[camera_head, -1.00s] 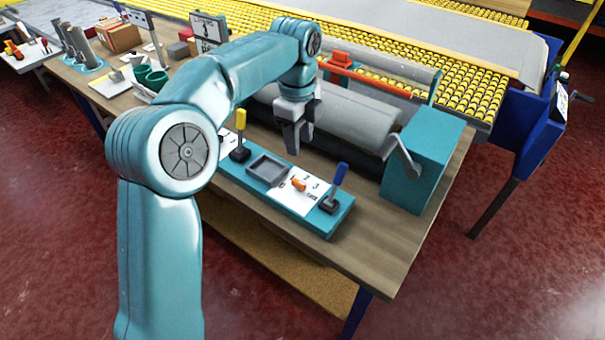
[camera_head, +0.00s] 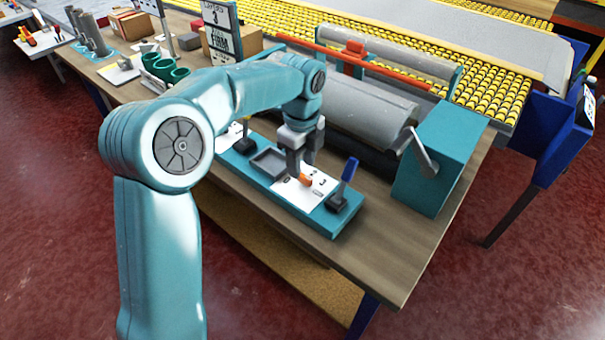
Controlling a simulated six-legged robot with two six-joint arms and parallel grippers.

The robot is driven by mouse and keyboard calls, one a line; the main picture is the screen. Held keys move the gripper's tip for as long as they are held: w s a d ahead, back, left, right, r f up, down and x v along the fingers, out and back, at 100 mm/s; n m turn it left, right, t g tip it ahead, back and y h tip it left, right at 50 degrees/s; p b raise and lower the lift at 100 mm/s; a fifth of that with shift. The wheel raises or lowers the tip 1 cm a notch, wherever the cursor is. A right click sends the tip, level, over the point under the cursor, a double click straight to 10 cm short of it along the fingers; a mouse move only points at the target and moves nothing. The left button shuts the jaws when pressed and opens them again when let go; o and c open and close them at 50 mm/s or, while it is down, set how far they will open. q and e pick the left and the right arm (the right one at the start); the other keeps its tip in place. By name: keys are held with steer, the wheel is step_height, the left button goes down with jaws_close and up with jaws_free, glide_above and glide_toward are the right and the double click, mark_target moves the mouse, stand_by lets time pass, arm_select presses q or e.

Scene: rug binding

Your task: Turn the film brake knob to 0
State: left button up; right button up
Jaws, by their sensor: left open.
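The film brake knob appears to be the small orange knob (camera_head: 306,180) on a white plate (camera_head: 313,195) with printed numbers, set in the teal control panel (camera_head: 262,183). My left gripper (camera_head: 300,172) points down just behind and above the orange knob, its jaws open. One finger overlaps the plate in the picture; I cannot tell whether it touches the knob. The printed numbers are too small to read surely. My right gripper is not in view.
A blue-handled lever (camera_head: 348,172) stands right of the plate. A shallow grey tray (camera_head: 268,163) lies to its left. Behind are the grey roller (camera_head: 365,112) and a teal box with a crank (camera_head: 440,160). A sign (camera_head: 221,30) stands at the back left.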

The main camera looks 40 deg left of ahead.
mark_target(302, 175)
arm_select(q)
steer(key=f, duration=0.3)
steer(key=shift+w+f, duration=0.2)
steer(key=shift+f, duration=0.05)
steer(key=shift+s, duration=0.1)
steer(key=shift+f, duration=0.1)
steer(key=shift+c, duration=0.3)
jaws_close()
